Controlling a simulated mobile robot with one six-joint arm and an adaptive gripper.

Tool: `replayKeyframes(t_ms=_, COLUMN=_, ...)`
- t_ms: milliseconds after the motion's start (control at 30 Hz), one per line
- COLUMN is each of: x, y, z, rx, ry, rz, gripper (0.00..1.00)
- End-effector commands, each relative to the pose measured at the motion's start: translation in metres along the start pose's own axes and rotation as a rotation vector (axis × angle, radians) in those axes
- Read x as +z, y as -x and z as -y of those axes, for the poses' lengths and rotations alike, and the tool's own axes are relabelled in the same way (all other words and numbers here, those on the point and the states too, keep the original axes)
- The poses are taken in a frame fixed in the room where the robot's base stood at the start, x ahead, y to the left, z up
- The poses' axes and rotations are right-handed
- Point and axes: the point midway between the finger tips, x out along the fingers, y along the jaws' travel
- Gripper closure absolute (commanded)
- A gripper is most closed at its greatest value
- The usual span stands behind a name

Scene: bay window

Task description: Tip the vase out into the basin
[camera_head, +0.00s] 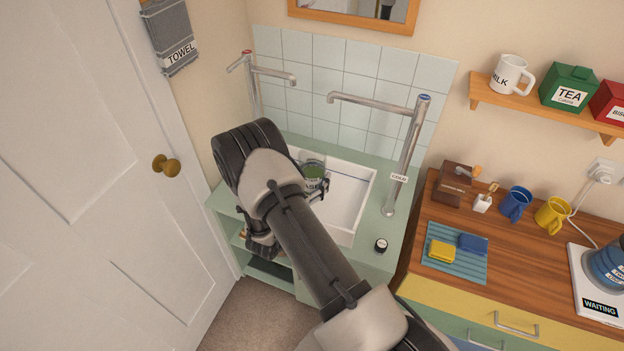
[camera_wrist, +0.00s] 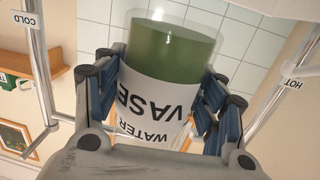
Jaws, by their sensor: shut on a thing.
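The vase (camera_wrist: 158,92) is clear glass with green contents and a white label reading WATER VASE, upside down in the wrist view. In the head view the vase (camera_head: 313,173) shows small, over or inside the white basin (camera_head: 349,195). My gripper (camera_wrist: 160,85) is shut on the vase, with fingers on both sides of it. In the head view my gripper (camera_head: 318,188) is mostly hidden behind my arm. The contents are still in the vase. I cannot tell its exact tilt or its height above the basin floor. My arm hides the basin's left and front.
The COLD tap (camera_head: 408,150) stands right of the basin, its spout reaching left over the back. Another tap (camera_head: 252,85), marked HOT in the wrist view, stands at back left. A door (camera_head: 90,150) stands left.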

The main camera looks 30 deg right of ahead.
Motion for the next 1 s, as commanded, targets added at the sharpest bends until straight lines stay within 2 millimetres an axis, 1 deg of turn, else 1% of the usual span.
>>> replayKeyframes(t_ms=433, x=0.001, y=0.001, z=-0.001, rx=0.006, ry=-0.003, rz=-0.003, gripper=0.47)
replayKeyframes(t_ms=567, x=0.012, y=0.0, z=-0.001, rx=0.006, ry=-0.002, rz=-0.003, gripper=0.47)
replayKeyframes(t_ms=767, x=0.036, y=-0.001, z=-0.001, rx=0.005, ry=-0.003, rz=-0.002, gripper=0.47)
replayKeyframes(t_ms=833, x=0.026, y=-0.001, z=-0.01, rx=0.012, ry=0.084, rz=-0.001, gripper=0.47)
replayKeyframes(t_ms=1000, x=0.018, y=0.0, z=-0.028, rx=0.023, ry=0.307, rz=-0.001, gripper=0.47)
